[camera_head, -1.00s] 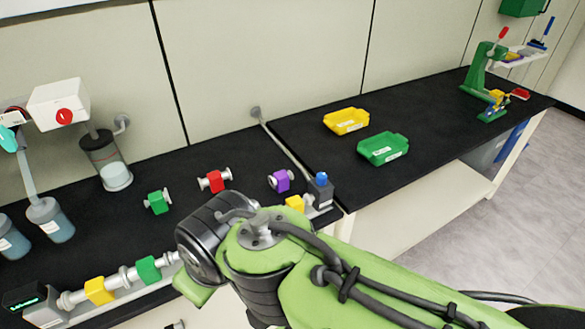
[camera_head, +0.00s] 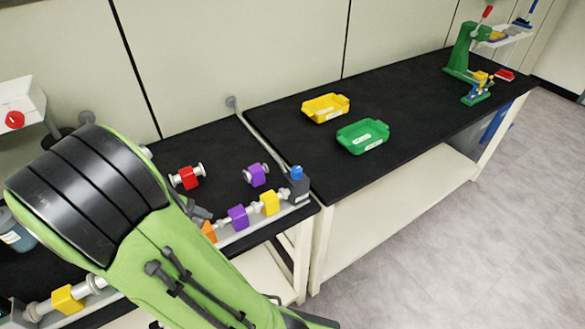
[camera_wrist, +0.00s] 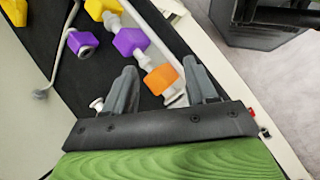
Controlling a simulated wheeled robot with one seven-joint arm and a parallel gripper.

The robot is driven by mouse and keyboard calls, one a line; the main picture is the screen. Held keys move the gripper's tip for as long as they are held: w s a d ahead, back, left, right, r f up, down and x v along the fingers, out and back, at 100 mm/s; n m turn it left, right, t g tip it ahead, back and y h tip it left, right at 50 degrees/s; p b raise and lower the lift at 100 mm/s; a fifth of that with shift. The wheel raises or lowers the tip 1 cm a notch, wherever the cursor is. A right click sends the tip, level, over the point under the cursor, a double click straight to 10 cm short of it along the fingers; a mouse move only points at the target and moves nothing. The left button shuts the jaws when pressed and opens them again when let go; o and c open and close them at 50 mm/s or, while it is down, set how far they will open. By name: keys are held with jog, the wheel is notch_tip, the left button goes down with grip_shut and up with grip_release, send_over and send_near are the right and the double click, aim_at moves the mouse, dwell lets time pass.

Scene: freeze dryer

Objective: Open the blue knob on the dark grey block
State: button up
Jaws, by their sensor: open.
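The dark grey block (camera_head: 299,187) stands at the right end of the row of pipe fittings, near the bench's front right corner. The blue knob (camera_head: 297,171) sits on top of it. Neither can be made out in the wrist view. My gripper (camera_wrist: 160,82) is open in the wrist view, its two grey fingers apart with the orange fitting (camera_wrist: 161,79) showing between and beyond them. I cannot tell whether they touch it. In the head view my arm hides most of the gripper, left of the dark grey block.
A purple fitting (camera_head: 238,217) and a yellow fitting (camera_head: 270,202) line the rail between the orange fitting and the block. Loose red (camera_head: 187,177) and purple (camera_head: 256,175) fittings lie behind. Yellow (camera_head: 326,108) and green (camera_head: 363,136) trays sit on the right bench, otherwise largely clear.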

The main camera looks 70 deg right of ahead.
jog(key=s+d+f+n+g+h, duration=0.35)
jog(key=d+g+h, duration=0.2)
jog(key=d, duration=0.45)
jog(key=n+g+h, duration=0.3)
jog(key=n, duration=0.2)
send_near(296, 169)
jog(key=shift+m, duration=0.25)
jog(key=x, duration=1)
jog(key=shift+f, duration=0.2)
jog(key=c, duration=0.9)
jog(key=shift+m+g+y, duration=1.5)
jog(key=shift+g+y, duration=0.05)
